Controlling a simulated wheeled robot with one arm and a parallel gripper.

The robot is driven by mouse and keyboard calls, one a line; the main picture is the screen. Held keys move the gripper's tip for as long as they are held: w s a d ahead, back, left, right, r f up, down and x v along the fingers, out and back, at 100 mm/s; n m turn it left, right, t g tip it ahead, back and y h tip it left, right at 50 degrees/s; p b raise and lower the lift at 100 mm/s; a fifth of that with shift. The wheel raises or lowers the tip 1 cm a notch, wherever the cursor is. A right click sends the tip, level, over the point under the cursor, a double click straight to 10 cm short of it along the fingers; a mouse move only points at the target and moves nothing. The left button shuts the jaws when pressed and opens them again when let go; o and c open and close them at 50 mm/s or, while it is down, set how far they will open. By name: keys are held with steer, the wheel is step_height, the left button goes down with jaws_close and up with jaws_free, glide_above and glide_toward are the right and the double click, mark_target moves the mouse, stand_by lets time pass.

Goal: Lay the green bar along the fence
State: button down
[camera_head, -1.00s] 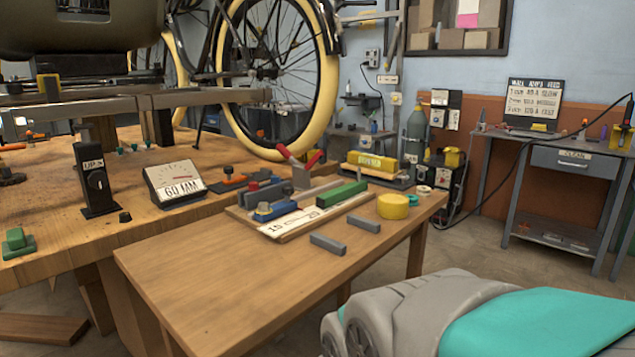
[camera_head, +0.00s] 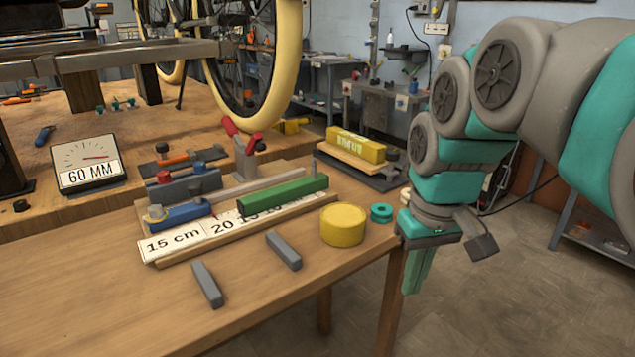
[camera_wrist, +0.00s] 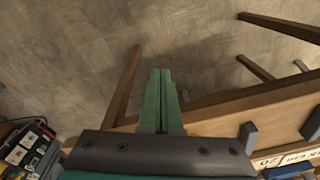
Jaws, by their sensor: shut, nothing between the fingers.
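The green bar (camera_head: 283,194) lies on the wooden ruler board (camera_head: 205,250), over part of its white scale strip. A pale grey rail, which looks like the fence (camera_head: 245,187), runs behind the bar, roughly parallel to it. I cannot tell whether bar and rail touch. My gripper (camera_head: 415,278) hangs fingers down past the table's right end, apart from the bar. In the wrist view its green fingers (camera_wrist: 160,90) are together and empty, with floor behind them. The green bar is not seen in the wrist view.
Two grey blocks (camera_head: 207,284) (camera_head: 283,250) lie in front of the board. A yellow round tin (camera_head: 343,224) and a teal ring (camera_head: 381,213) stand between bar and gripper. A blue block (camera_head: 180,214) and red-handled clamp (camera_head: 243,140) are near the rail.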

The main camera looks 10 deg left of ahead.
steer(key=w+a+r, duration=0.2)
steer(key=w+a+r+n, duration=0.1)
steer(key=w+a+r, duration=0.1)
steer(key=a+r, duration=0.1)
steer(key=w+a+r+n+t, duration=0.1)
steer(key=w+a+r, duration=0.1)
steer(key=a, duration=0.1)
steer(key=shift+w+a+r+y+p, duration=0.2)
steer(key=shift+a+y+p, duration=0.05)
steer(key=shift+y+p, duration=0.15)
steer(key=n+y, duration=0.1)
steer(key=n, duration=0.2)
glide_toward(292, 204)
steer(key=s+d+r, duration=0.3)
steer(key=s+d, duration=0.1)
steer(key=shift+t, duration=0.4)
steer(key=p+x, duration=0.1)
steer(key=x, duration=0.8)
steer(key=shift+a+f, duration=0.15)
steer(key=shift+f, duration=0.05)
steer(key=shift+w+a+p, duration=0.45)
steer(key=shift+w+a, duration=0.85)
steer(key=shift+a, duration=0.25)
